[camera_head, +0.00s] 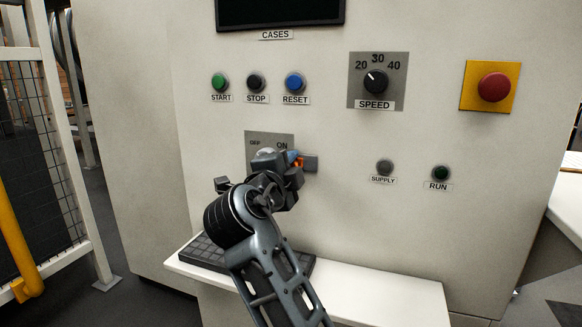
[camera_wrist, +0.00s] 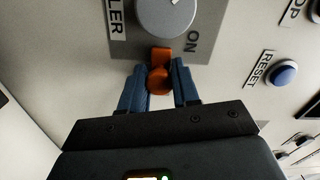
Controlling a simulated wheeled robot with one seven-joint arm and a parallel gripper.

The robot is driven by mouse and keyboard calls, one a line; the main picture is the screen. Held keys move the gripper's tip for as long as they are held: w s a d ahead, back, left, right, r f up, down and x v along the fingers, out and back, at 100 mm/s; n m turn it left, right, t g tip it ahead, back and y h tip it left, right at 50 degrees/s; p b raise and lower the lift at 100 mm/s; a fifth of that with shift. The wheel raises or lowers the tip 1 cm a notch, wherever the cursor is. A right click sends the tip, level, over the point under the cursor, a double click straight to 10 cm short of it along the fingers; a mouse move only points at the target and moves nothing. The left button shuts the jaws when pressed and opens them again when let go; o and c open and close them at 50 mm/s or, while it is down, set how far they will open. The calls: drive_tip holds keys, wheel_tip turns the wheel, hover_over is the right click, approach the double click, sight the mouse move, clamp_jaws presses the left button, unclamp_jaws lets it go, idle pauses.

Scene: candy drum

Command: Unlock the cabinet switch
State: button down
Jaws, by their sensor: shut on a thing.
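The cabinet switch is a round grey knob (camera_wrist: 167,14) on a grey plate (camera_head: 262,138) marked OFF and ON. In the wrist view, the white mark on the knob points up and to the right, away from the ON label. A small orange piece (camera_wrist: 160,56) sits at the plate's edge beside the knob, and a bit of orange also shows in the head view (camera_head: 299,161). My gripper (camera_wrist: 159,80) has its blue fingers on either side of the orange piece and is shut on it. In the head view my gripper (camera_head: 293,158) hides much of the switch.
START (camera_head: 220,81), STOP (camera_head: 256,82) and RESET (camera_head: 294,82) buttons sit above the switch. The SPEED dial (camera_head: 375,81) and red stop button (camera_head: 494,87) are to the right. A white shelf (camera_head: 385,300) with a keyboard (camera_head: 202,252) juts out below.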

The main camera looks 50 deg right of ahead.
sight(310, 163)
drive_tip(key=shift+s+d+f+b, duration=0.15)
drive_tip(key=shift+s+d+b, duration=0.05)
drive_tip(key=shift+s+b, duration=0.3)
drive_tip(key=shift+s+d+f+b, duration=0.1)
drive_tip(key=shift+s+d+b, duration=0.05)
drive_tip(key=shift+s+b, duration=0.35)
drive_tip(key=shift+s+d+r, duration=0.15)
drive_tip(key=shift+s, duration=0.25)
drive_tip(key=c, duration=0.9)
unclamp_jaws()
drive_tip(key=shift+s, duration=0.1)
drive_tip(key=shift+o, duration=0.2)
drive_tip(key=b+v, duration=0.1)
drive_tip(key=v, duration=0.6)
drive_tip(key=shift+a+b, duration=0.35)
drive_tip(key=shift+s+r, duration=0.1)
